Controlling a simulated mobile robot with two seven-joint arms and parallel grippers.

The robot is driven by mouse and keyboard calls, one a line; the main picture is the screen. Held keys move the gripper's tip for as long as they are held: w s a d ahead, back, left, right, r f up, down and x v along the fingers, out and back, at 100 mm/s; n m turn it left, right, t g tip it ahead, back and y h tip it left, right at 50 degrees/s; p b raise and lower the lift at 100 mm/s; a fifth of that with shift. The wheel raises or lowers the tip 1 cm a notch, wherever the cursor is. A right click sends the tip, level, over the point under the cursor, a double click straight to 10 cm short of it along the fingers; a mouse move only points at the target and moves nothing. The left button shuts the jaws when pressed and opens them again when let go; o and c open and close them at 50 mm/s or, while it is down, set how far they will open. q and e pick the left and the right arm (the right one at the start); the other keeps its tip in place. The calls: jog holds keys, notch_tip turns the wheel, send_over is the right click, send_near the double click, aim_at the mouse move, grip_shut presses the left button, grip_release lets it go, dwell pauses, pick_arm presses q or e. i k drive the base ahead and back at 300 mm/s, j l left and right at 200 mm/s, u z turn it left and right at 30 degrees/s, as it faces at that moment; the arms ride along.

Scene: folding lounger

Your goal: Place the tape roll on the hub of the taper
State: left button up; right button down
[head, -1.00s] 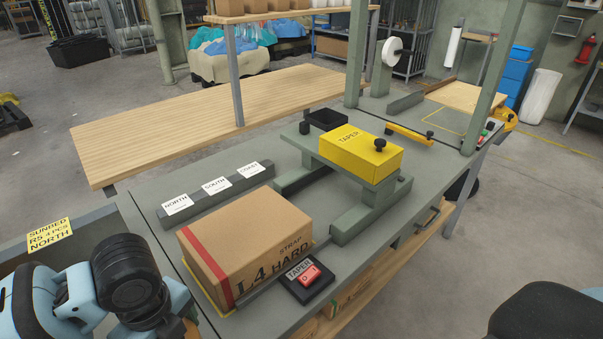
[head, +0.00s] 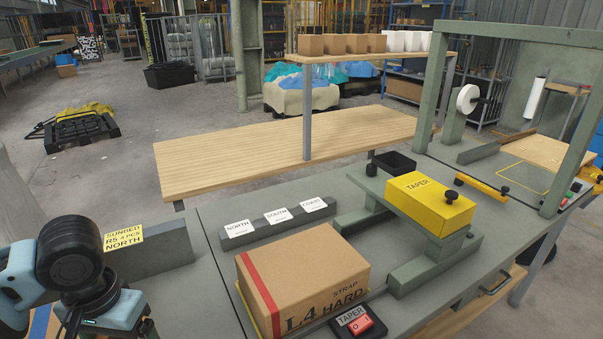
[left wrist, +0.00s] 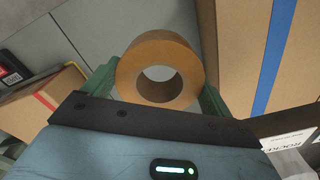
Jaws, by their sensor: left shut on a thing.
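The tape roll (left wrist: 160,48), a tan ring with an open centre, shows in the left wrist view. My left gripper (left wrist: 158,92) is shut on it, with a green finger on each side. In the head view my left arm is at the lower left; its fingers and the roll are out of sight there. The taper (head: 430,200), a grey-green frame with a yellow cover marked TAPER, stands on the bench right of the arm. A small black post (head: 371,169) stands at its far left end; I cannot tell if this is the hub. My right gripper is not in view.
A strapped carton (head: 300,280) sits on the bench between my left arm and the taper. A TAPER switch (head: 357,322) lies in front, a label block (head: 278,220) behind. A black bin (head: 396,162) is behind the taper. Cartons also show close in the left wrist view.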

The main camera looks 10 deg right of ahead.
aim_at(371, 175)
jog(key=i+l+z, duration=0.55)
jog(key=l+z, duration=0.15)
jog(key=i+l+z, duration=0.35)
